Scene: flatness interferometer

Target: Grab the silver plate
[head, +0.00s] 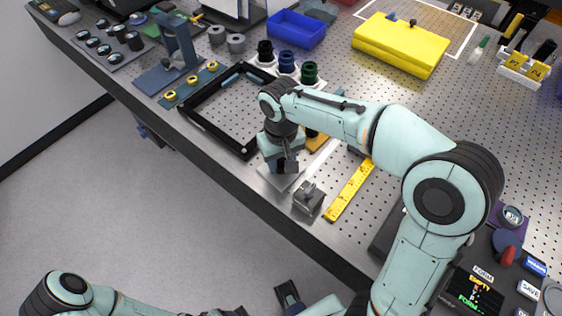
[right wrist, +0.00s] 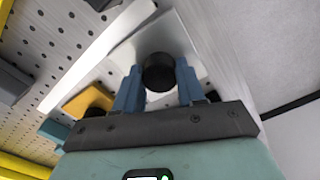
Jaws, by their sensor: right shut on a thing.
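The silver plate (head: 277,181) is a flat square near the front edge of the metal table in the head view. In the right wrist view the plate (right wrist: 187,45) carries a round black knob (right wrist: 158,72). My right gripper (head: 287,165) is above the plate and shut on its knob, with one blue finger on each side in the right wrist view (right wrist: 159,85). Whether the plate touches the table is unclear. What seems to be part of my left gripper (head: 289,295) shows at the bottom of the head view, low beside the table; its jaws are unclear.
A black rectangular frame (head: 216,136) lies left of the plate. A small metal block (head: 308,200) and a yellow ruler (head: 350,189) lie to its right. Dark, blue and green-topped pieces stand behind. A yellow case (head: 400,45) and blue bin (head: 296,30) are farther back.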

